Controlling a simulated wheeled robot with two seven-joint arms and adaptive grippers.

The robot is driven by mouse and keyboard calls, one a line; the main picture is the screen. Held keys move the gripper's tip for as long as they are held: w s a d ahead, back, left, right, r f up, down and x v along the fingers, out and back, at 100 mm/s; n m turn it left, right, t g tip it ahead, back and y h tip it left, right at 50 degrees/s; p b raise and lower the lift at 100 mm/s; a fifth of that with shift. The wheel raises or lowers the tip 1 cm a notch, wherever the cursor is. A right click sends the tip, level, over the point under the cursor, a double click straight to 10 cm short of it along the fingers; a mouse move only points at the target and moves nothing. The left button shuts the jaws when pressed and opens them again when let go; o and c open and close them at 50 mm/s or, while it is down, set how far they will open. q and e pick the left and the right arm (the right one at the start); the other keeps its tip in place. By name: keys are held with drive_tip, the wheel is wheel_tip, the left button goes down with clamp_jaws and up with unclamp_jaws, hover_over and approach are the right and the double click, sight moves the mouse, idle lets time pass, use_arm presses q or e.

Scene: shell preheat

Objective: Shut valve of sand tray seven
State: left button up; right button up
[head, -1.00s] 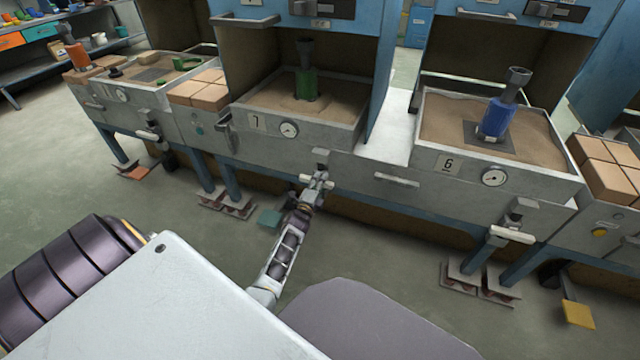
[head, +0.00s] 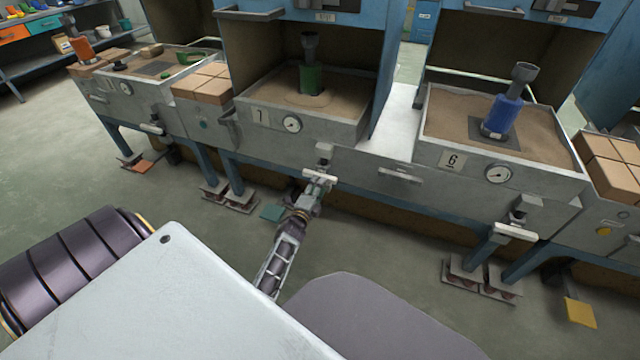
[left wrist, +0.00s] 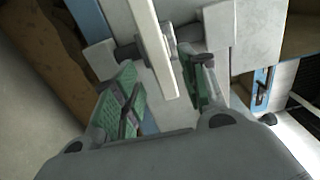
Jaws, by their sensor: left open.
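Sand tray seven (head: 268,133) is a grey box of sand with a "7" plate and a round gauge (head: 292,124) on its front. Below it sits its valve, with a pale bar handle (head: 320,176) lying crosswise, nearly level in the head view. My left gripper (head: 315,188) is at this handle, reaching from below and in front. In the left wrist view the handle (left wrist: 150,40) runs between the open green-padded fingers of the gripper (left wrist: 163,88). I see a gap on both sides, so it is not clamped. My right gripper is not in view.
Sand tray six (head: 440,160) stands to the right with its own pale valve handle (head: 515,231). A green pedal (head: 272,212) and a yellow pedal (head: 580,312) are low near the floor. Stacked tan blocks (head: 205,85) stand left of tray seven. The floor in front is clear.

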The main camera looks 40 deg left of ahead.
use_arm(q)
drive_tip(key=shift+v, duration=1)
